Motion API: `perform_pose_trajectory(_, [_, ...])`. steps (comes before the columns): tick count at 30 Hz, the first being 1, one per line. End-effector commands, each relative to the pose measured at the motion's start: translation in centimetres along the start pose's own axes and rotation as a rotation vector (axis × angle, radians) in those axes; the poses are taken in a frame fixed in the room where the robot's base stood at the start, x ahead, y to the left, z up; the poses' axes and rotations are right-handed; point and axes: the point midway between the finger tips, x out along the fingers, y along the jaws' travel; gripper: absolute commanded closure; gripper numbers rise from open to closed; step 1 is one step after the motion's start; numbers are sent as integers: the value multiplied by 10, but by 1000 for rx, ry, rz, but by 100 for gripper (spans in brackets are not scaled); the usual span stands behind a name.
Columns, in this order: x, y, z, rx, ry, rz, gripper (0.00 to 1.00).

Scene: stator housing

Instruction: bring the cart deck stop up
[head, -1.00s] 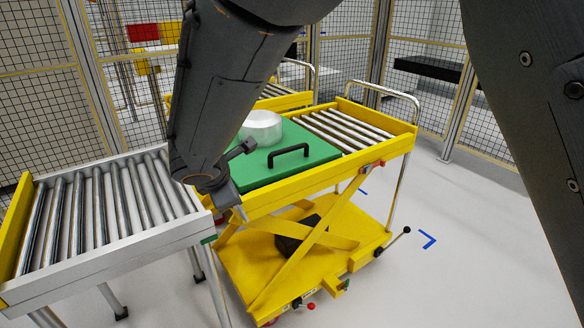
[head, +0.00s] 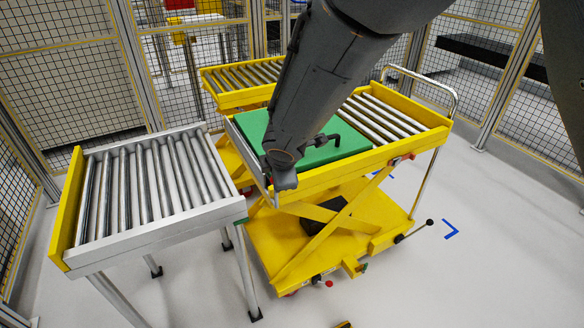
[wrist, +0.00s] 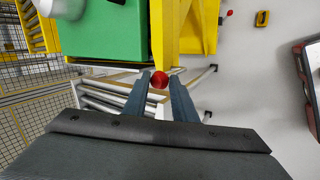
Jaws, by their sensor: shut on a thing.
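The yellow cart (head: 335,180) stands at the right end of the roller table, and it carries a green plate (head: 332,152) on its deck. In the wrist view a round red knob (wrist: 159,79) sits between the fingertips of my gripper (wrist: 159,88), at the end of the cart's yellow side rail (wrist: 164,35). My gripper is shut on this knob. In the head view my gripper (head: 282,178) is at the deck's near left corner and hides the knob. The stop itself cannot be made out clearly, so I cannot tell its height.
A grey roller table (head: 150,190) stands left of the cart, close to its deck. Another yellow roller deck (head: 240,78) is behind. A pale metal ring (wrist: 62,8) sits on the plate. A black-tipped lever (head: 415,232) sticks out low on the right.

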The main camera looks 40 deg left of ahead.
Motion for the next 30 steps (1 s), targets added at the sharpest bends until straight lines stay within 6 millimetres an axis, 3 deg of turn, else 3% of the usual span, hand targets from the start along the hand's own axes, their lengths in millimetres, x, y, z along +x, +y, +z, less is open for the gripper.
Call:
perform_pose_trajectory(10, [0, 0, 1, 2, -1, -1, 100])
perform_pose_trajectory(11, [0, 0, 1, 2, -1, -1, 70])
perform_pose_trajectory(12, [0, 0, 1, 2, -1, -1, 68])
perform_pose_trajectory(22, [-4, 0, 1, 1, -1, 0, 68])
perform_pose_trajectory(30, [-44, 1, 1, 1, -2, 0, 68])
